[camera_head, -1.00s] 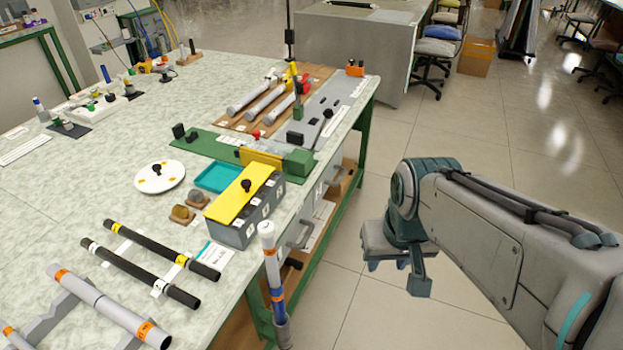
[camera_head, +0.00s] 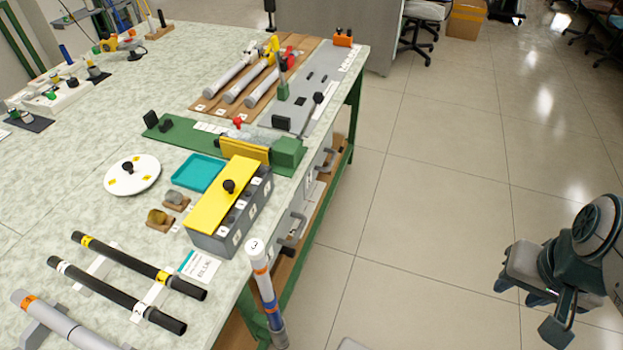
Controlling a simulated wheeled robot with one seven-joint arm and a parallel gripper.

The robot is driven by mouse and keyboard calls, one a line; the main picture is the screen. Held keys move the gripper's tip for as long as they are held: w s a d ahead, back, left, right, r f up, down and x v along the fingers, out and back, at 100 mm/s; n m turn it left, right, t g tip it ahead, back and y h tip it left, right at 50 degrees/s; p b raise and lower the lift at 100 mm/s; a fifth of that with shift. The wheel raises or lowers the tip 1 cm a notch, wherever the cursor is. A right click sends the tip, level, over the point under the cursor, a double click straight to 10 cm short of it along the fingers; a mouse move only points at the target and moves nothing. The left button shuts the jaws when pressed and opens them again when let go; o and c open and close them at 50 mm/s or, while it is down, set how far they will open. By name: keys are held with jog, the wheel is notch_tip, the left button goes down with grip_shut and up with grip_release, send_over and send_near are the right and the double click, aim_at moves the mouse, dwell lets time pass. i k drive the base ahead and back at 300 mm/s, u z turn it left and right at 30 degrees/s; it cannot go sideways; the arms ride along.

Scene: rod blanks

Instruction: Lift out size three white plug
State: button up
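A white-topped upright tube marked 3 (camera_head: 254,246) stands at the table's front edge, with orange and blue bands lower down. I cannot tell whether its white top is a separate plug. A grey box (camera_head: 213,244) with numbered labels stands just behind it; a yellow lid (camera_head: 222,196) with a black knob covers much of its top. Dark openings show along its right side; no white plug is clearly visible in them. My gripper (camera_head: 530,312) is at the lower right, over the floor, well away from the table. Its fingers appear apart, with nothing between them.
A teal tray (camera_head: 199,172), a white disc (camera_head: 132,175) and black rods (camera_head: 118,295) lie left of the box. A green fixture (camera_head: 288,155) and grey rods on a brown board (camera_head: 205,107) are behind. Floor between table and gripper is clear.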

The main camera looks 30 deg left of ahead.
aim_at(254, 250)
jog(key=u, duration=0.05)
jog(key=i, duration=1.2)
jog(key=u, duration=2.8)
